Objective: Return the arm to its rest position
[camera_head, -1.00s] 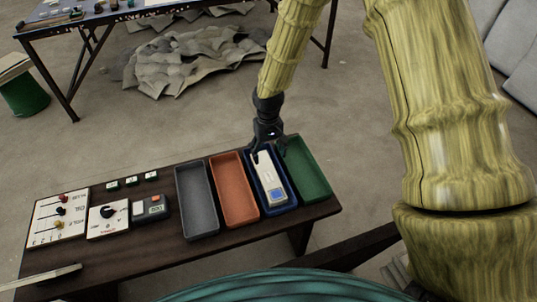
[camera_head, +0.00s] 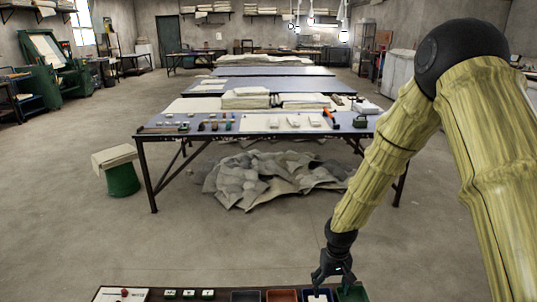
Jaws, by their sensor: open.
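My arm reaches down on the right side of the view, its yellow-green links bent at a black joint. My gripper (camera_head: 331,285) is dark and points down, open, near the bottom edge of the view. It is above or at the blue tray (camera_head: 309,293), in which the top of a white item (camera_head: 318,297) shows. The green tray (camera_head: 352,293) is just to the right of the gripper. The lower parts of the trays are cut off by the frame, so I cannot tell the gap between the fingers and the white item.
The dark bench (camera_head: 222,296) also bears a grey tray (camera_head: 245,296), an orange tray (camera_head: 281,295) and a white panel (camera_head: 123,294). Ahead, a long table (camera_head: 160,128) stands over a grey cloth heap (camera_head: 262,180). A green stool (camera_head: 122,180) is at left. Open floor lies between.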

